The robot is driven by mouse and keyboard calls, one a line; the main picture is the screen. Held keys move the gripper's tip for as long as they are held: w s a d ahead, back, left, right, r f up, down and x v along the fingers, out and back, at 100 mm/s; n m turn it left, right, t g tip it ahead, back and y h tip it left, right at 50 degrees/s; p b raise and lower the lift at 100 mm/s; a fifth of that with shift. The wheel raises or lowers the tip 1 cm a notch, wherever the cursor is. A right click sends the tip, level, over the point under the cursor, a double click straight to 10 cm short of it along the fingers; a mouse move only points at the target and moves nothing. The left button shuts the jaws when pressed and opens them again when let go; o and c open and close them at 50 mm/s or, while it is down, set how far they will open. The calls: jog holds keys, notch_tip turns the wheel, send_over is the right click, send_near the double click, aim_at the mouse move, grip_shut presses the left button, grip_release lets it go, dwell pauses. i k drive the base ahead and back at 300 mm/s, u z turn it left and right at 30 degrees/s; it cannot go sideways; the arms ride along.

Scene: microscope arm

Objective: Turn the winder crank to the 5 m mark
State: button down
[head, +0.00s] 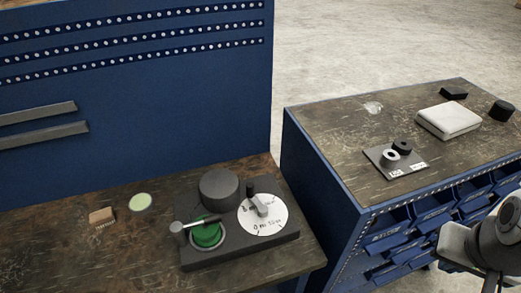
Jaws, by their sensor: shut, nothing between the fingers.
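The winder is a dark grey base (285,232) near the right end of the wooden bench. On its right side is a white dial (266,226) with black marks and lettering; "0 m" shows at its lower edge, and the rest is too small to read surely. The grey crank (258,202) lies over the dial and points to its upper left edge, where its black knob (250,187) stands up. I cannot tell which mark it is at. Part of my arm (480,240) shows at the lower right, well apart from the winder. My gripper cannot be made out.
A dark drum (219,187) and a green spool (207,235) with a grey-ended bar (185,227) sit left of the dial. A blue drawer cabinet (325,170) stands to the right, carrying a plate with two rollers (391,157). A blue panel (150,120) rises behind the bench.

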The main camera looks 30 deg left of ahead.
aim_at(262, 209)
jog(key=u, duration=1.6)
jog(key=k, duration=0.75)
jog(key=z, duration=1)
jog(key=i, duration=1)
jog(key=u, duration=0.1)
